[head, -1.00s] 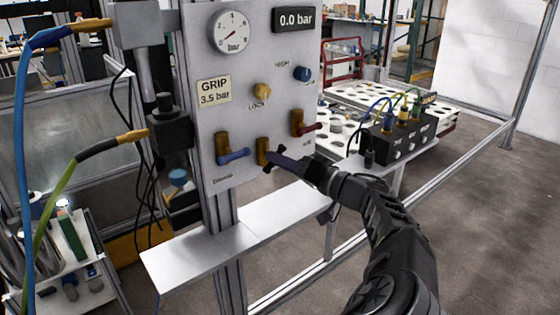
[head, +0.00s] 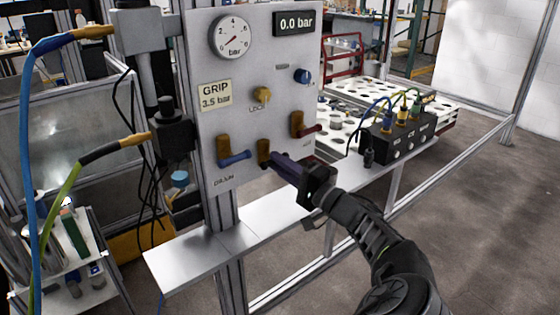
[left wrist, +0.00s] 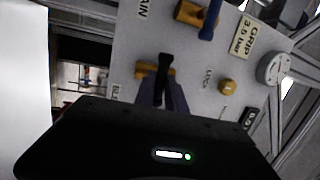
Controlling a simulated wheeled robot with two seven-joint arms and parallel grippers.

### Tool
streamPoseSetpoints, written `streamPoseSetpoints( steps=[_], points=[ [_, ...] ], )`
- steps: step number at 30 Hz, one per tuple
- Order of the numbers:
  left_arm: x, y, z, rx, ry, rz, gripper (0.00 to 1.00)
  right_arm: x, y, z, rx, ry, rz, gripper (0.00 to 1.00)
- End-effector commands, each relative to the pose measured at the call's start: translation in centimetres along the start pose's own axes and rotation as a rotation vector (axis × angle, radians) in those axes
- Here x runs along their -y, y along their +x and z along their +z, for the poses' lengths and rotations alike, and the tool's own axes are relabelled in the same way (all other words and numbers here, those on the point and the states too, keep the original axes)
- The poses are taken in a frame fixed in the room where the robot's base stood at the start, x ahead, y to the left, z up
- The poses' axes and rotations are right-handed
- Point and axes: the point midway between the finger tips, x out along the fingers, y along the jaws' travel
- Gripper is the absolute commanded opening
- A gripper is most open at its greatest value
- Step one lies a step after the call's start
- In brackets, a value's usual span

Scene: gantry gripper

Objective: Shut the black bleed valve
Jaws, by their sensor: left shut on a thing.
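The black bleed valve has an upright brass body (head: 263,152) at the bottom middle of the panel. In the left wrist view its black handle (left wrist: 163,72) lies across the brass body (left wrist: 142,71). My left gripper (head: 277,161) reaches it from the lower right, and its dark purple fingers are shut on the black handle. They also show in the left wrist view (left wrist: 163,92), one on each side of the handle. In the head view the fingers hide most of the handle. My right gripper is not in view.
A blue-handled valve (head: 234,158) sits left of the bleed valve, a red-handled one (head: 308,130) to its right. A yellow knob (head: 262,94) and blue knob (head: 302,76) are above. The display (head: 296,22) reads 0.0 bar. A metal ledge (head: 270,225) runs below the panel.

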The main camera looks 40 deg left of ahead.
Motion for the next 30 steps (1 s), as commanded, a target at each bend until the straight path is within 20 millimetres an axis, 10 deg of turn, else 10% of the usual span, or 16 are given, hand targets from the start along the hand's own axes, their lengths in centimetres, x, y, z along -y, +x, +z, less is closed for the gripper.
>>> streamPoseSetpoints(
  steps=[16,17,24,30],
  points=[
    [-0.07,-0.03,-0.01,-0.009,0.039,-0.006,0.00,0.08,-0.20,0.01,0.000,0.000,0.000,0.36],
    [-0.07,-0.03,-0.01,-0.009,0.039,-0.006,0.17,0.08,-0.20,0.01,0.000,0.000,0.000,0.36],
    [-0.05,-0.01,0.00,-0.008,0.038,-0.006,0.37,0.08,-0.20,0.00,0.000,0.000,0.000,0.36],
    [-0.03,-0.01,0.00,-0.008,0.037,-0.006,0.37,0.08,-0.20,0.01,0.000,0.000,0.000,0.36]
  ],
)
